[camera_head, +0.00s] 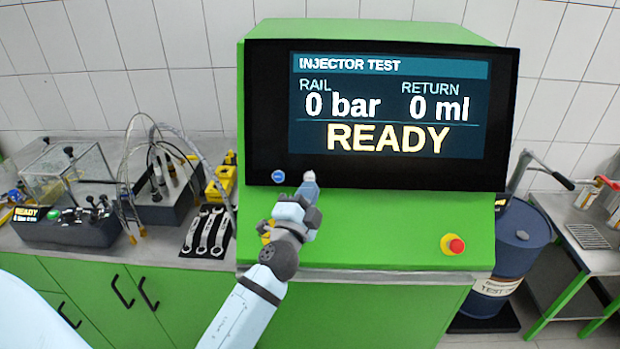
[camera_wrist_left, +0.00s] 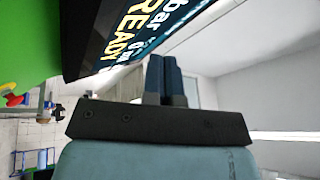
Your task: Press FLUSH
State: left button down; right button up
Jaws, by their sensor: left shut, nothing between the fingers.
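A green test bench (camera_head: 370,230) carries a black-framed screen (camera_head: 390,105) that reads INJECTOR TEST, 0 bar, 0 ml, READY. A small round blue button (camera_head: 278,176) sits on the lower left of the frame; its marking is too small to read. My left gripper (camera_head: 309,178) is shut and empty, its tip in front of the lower frame, just right of the blue button. I cannot tell whether it touches the frame. In the left wrist view the shut fingers (camera_wrist_left: 165,80) stand beside the screen (camera_wrist_left: 128,38). My right gripper is out of view.
A red knob on a yellow base (camera_head: 453,245) is on the green front at right. A yellow part (camera_head: 267,229) is partly hidden by my left arm. A counter with wrenches (camera_head: 206,233) and hoses is at left. A blue drum (camera_head: 520,240) stands at right.

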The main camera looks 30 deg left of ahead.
aim_at(310, 178)
pick_arm(q)
jog(key=w+a+f+b, duration=0.3)
jog(key=w+a, duration=0.1)
jog(key=w, duration=0.2)
jog(key=shift+w+f, duration=0.4)
dwell(0.3)
jog(key=shift+a, duration=0.1)
dwell(1.5)
jog(key=shift+w+a+f, duration=0.15)
jog(key=shift+w+f, duration=0.05)
jog(key=shift+w, duration=0.15)
jog(key=shift+w+a+f+b, duration=0.25)
jog(key=shift+w+b, duration=0.1)
jog(key=shift+b, duration=0.2)
dwell(0.6)
jog(key=shift+r, duration=0.1)
jog(key=shift+s+d+r+p, duration=0.35)
jog(key=shift+s+d, duration=0.1)
jog(key=shift+s, duration=0.25)
